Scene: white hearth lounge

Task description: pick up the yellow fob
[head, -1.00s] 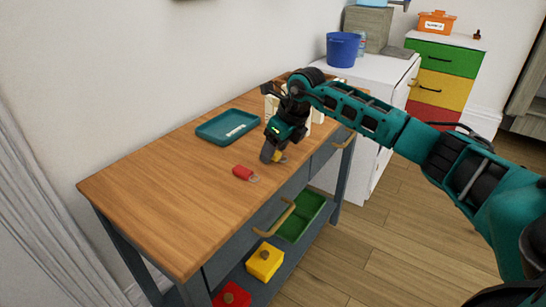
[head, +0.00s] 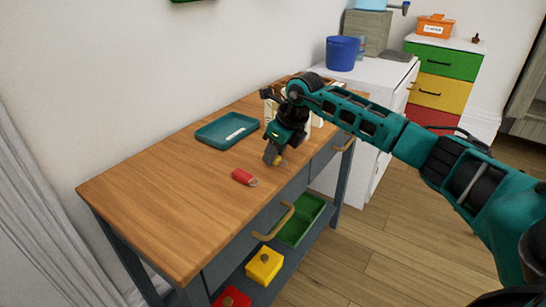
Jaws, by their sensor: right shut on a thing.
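My right gripper (head: 273,157) reaches in from the right and points down at the front edge of the wooden table. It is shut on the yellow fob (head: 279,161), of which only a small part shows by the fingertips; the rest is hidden. I cannot tell whether the fob touches the tabletop. A red fob (head: 243,177) lies on the table to the left and nearer. My left gripper is not in view.
A teal tray (head: 227,143) holding a pale strip sits on the wooden tabletop (head: 165,205) behind the gripper. A cream rack (head: 316,120) stands partly hidden behind my arm. A green bin and yellow and red blocks are on the lower shelf. The table's left part is clear.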

